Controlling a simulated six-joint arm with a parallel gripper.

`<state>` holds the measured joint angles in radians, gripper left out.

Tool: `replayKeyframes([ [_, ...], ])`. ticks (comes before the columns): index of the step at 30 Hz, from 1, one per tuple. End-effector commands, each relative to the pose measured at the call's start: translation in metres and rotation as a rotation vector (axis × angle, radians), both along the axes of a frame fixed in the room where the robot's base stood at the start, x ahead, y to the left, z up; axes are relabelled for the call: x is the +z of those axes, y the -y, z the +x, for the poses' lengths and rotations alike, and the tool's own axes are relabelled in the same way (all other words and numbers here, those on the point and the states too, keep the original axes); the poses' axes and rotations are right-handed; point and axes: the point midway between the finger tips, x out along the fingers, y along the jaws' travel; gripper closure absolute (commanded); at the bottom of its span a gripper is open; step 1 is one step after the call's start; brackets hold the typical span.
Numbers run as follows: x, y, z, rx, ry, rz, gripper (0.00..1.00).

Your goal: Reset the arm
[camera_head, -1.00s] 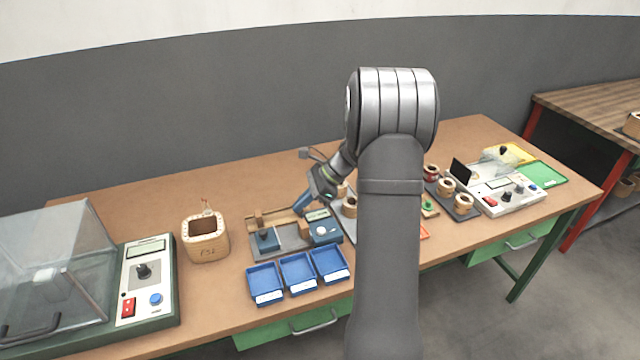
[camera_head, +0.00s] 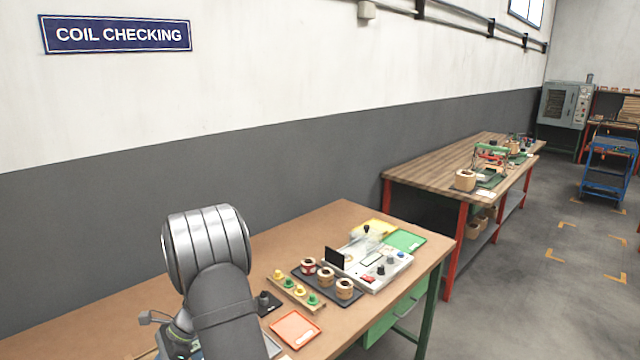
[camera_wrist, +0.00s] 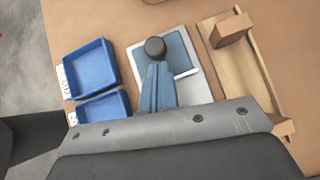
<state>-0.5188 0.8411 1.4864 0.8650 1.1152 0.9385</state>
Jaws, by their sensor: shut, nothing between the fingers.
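My gripper (camera_wrist: 158,85) shows in the wrist view with its blue-grey fingers together and nothing between them. In the head view my arm stands at the lower left, bent at a large grey joint, and the fingers are not clearly visible there.
Blue trays (camera_wrist: 90,68) lie left of the fingers and a wooden fixture (camera_wrist: 238,62) lies right. In the head view, coils on a dark tray (camera_head: 343,297), an orange tray (camera_head: 296,329) and a white meter box (camera_head: 378,268) occupy the bench's right part. A wooden-topped bench (camera_head: 440,172) stands beyond.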

Motion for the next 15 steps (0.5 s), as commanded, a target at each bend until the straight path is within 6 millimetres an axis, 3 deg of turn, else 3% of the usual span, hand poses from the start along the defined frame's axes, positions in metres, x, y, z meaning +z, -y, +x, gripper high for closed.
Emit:
replayKeyframes([
  [1,0.002,0.010,0.012,-0.008,0.004,0.002,1.00],
  [6,0.002,0.025,0.027,-0.006,0.004,0.001,1.00],
  [15,0.003,0.033,0.033,-0.003,0.002,0.000,1.00],
])
